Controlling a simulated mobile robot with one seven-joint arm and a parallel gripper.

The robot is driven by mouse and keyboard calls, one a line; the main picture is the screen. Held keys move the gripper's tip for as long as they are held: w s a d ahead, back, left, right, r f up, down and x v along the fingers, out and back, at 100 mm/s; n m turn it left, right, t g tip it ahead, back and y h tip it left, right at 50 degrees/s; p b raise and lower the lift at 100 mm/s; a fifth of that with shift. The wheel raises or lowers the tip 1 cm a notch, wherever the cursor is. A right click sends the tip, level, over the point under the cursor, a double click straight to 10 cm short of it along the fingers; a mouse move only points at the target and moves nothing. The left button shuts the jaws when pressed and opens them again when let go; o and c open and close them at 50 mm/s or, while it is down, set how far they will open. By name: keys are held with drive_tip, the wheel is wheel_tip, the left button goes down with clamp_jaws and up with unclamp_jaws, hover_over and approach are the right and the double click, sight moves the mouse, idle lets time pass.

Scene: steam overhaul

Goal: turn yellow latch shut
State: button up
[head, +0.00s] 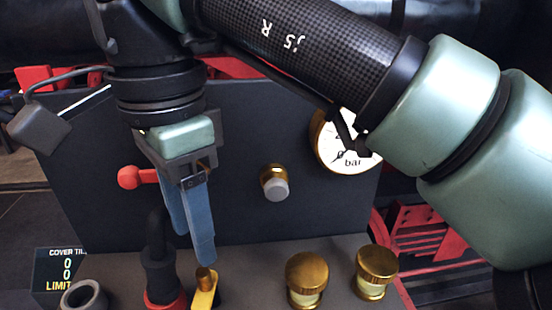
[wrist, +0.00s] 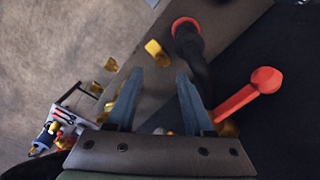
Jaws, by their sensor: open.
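The yellow latch (head: 206,292) is at the bottom edge of the head view, on the grey ledge, with a copper-coloured knob on top. Its lower part is cut off by the frame. In the wrist view a yellow piece that looks like the latch (wrist: 157,53) lies just beyond the fingertips. My gripper (head: 196,248) points down, with its blue fingers above the latch and close to its knob in the head view. In the wrist view the gripper (wrist: 158,76) is open, with a clear gap and nothing between the fingers. I cannot tell whether a finger touches the latch.
A black handle with a red collar (head: 162,272) stands left of the latch. A red ball lever (head: 132,177) sticks out from the dark panel (head: 300,215). Brass knobs (head: 306,272) stand to the right. A pressure gauge (head: 338,150) is behind my arm. A cover display (head: 66,268) is at lower left.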

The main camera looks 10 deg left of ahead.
sight(202, 272)
wheel_tip(202, 272, down, 5)
drive_tip(key=shift+f, duration=0.2)
drive_tip(key=shift+w+f+p, duration=0.1)
drive_tip(key=shift+f+p, duration=0.2)
drive_tip(key=shift+f, duration=0.2)
drive_tip(key=shift+c, duration=0.2)
clamp_jaws()
